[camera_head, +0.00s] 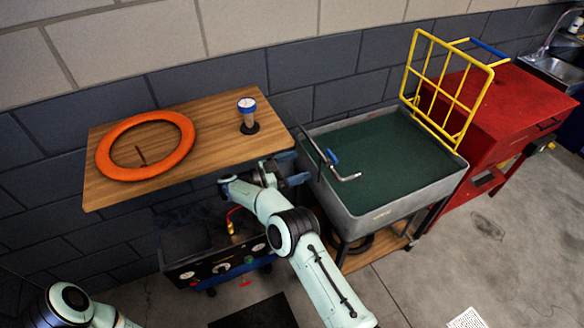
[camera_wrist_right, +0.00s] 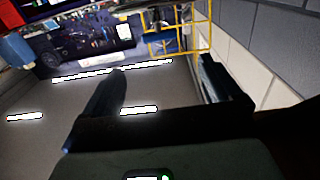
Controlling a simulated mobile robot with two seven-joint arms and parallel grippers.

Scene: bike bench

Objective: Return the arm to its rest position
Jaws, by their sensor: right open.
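My right arm reaches up from the bottom of the head view, and its gripper (camera_head: 290,172) is by the gap between the wooden table (camera_head: 200,110) and the grey tub (camera_head: 440,188). In the right wrist view the two dark fingers (camera_wrist_right: 165,88) stand wide apart with nothing between them. Part of the right gripper's fingers is hard to make out in the head view. Only a piece of my left arm shows at the bottom left of the head view; its gripper is out of view.
An orange ring (camera_head: 110,165) and a blue-topped cylinder (camera_head: 247,106) are on the table. A metal crank-shaped bar (camera_head: 345,177) rises at the tub's left side. A yellow rack (camera_head: 447,87) and red cabinet (camera_head: 510,110) stand right. A toolbox-like unit (camera_head: 235,265) sits below. Floor at the lower right is mostly clear.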

